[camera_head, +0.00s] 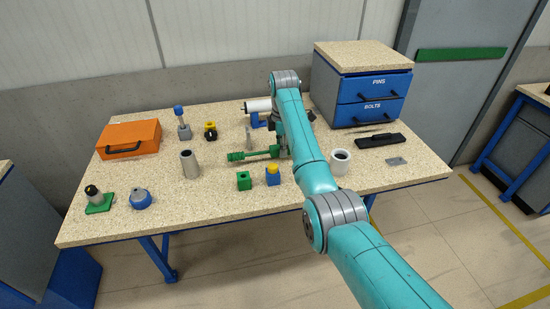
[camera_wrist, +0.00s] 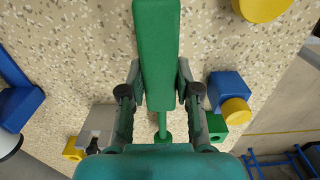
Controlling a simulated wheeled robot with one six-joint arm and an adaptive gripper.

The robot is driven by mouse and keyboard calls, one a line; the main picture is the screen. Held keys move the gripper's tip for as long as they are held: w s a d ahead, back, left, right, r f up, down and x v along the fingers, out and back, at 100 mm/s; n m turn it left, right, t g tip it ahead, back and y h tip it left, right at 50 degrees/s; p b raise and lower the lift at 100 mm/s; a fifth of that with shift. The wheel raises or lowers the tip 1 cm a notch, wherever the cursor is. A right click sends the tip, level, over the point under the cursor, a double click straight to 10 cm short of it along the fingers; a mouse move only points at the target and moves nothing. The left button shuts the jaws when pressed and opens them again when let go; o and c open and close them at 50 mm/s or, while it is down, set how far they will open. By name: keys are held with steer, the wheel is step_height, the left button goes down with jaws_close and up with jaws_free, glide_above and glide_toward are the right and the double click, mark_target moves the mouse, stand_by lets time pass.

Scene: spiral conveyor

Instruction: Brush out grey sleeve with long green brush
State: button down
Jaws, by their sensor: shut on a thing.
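The long green brush (camera_head: 254,154) is held roughly level in the head view, its length pointing left. In the wrist view the wide green part of the brush (camera_wrist: 156,50) lies between the fingers of my gripper (camera_wrist: 158,92), and a thin rod runs from it to a round green end. My gripper is shut on the brush; in the head view it is mostly hidden behind my arm. The grey sleeve (camera_head: 190,164) stands upright on the table to the left of the brush, apart from it. I cannot make out the sleeve in the wrist view.
A green block (camera_head: 243,181) and a blue block with a yellow top (camera_head: 272,177) stand in front of the brush. A grey block (camera_head: 249,138) is just behind it. A white ring (camera_head: 340,162) and a blue drawer cabinet (camera_head: 365,85) are to the right.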

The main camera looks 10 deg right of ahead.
steer(key=shift+r, duration=2.5)
steer(key=c, duration=1.5)
jaws_free()
jaws_close()
